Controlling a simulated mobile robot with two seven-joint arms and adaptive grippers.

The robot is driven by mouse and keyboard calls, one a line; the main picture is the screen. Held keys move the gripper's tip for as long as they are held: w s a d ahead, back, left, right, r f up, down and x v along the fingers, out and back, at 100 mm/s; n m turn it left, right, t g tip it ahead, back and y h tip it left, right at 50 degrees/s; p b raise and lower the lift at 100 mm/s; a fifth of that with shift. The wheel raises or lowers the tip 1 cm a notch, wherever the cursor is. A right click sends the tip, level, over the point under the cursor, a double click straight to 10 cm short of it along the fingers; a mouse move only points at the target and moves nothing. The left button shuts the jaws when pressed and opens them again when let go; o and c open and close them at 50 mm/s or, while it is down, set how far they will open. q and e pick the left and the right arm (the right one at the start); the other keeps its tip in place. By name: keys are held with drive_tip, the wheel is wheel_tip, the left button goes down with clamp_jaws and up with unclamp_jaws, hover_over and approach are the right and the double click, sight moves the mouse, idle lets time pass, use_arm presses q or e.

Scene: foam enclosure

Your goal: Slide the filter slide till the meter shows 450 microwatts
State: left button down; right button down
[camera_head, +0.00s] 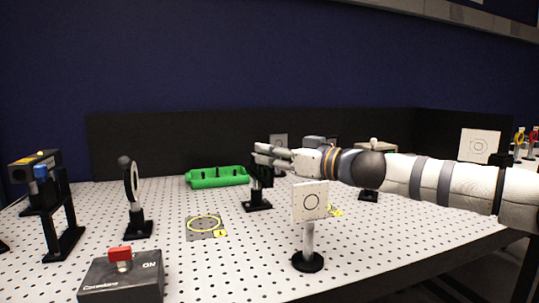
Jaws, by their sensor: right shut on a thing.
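My right gripper (264,155) reaches in from the right over the board, its fingers pointing left. It is shut at the top of a black post-mounted holder (258,192), on what appears to be the filter slide. The slide itself is mostly hidden by the fingers and the dark holder, so its position cannot be read. No meter display is readable. A pale box (378,147) behind my right forearm is partly hidden, and I cannot tell whether it is the meter. My left gripper is not in view.
A white target card (311,201) stands in front of my right wrist. A round black-framed optic (132,185), a laser-like mount (40,190) and a red-switch box (121,277) stand left. A green tray (217,177) lies behind. The perforated board is clear front centre.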

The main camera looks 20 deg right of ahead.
drive_tip(key=shift+w, duration=0.3)
drive_tip(key=c, duration=1.5)
unclamp_jaws()
wheel_tip(320, 180, up, 10)
drive_tip(key=shift+r, duration=0.1)
